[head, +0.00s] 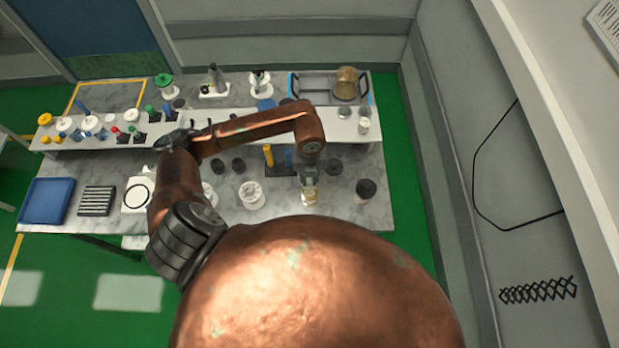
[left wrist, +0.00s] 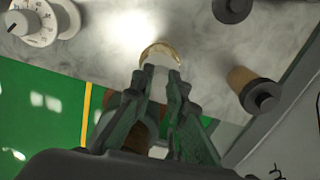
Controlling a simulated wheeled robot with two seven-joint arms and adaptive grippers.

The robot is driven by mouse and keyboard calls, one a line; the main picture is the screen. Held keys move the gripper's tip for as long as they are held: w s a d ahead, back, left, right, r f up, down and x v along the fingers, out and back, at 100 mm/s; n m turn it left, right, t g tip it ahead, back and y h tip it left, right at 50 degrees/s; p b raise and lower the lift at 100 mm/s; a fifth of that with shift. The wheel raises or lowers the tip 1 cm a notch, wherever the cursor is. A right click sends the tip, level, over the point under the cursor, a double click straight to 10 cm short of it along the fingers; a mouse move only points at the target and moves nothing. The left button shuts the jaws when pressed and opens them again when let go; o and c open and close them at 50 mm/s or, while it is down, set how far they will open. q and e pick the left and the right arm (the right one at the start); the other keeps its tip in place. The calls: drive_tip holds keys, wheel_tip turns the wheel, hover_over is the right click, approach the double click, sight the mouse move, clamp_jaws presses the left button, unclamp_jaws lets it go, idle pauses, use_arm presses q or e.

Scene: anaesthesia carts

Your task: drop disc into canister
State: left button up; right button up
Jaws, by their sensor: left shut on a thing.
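My left gripper (head: 309,182) points down over the front right of the bench. In the left wrist view, its fingers (left wrist: 160,78) are shut on a small white piece (left wrist: 158,70), which looks like the disc; the fingers hide much of it. A round, tan-rimmed pot (left wrist: 160,49) shows right at the fingertips, and in the head view as a small pale amber pot (head: 309,198). It may be the canister; I cannot tell whether the white piece is inside it or above it. My right gripper is not in view.
A white dial-topped pot (head: 251,195) stands left of the gripper, and a dark-capped jar (head: 366,190) stands right. A yellow bottle (head: 268,155) and a blue one (head: 288,158) stand behind. A brass vessel (head: 346,83) sits at the back right. A blue tray (head: 47,201) lies far left.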

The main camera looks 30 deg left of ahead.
use_arm(q)
drive_tip(key=shift+f+b, duration=1.1)
drive_tip(key=shift+f, duration=0.45)
drive_tip(key=o, duration=0.9)
drive_tip(key=shift+r, duration=0.1)
wheel_tip(320, 180, up, 12)
drive_tip(key=shift+f, duration=0.1)
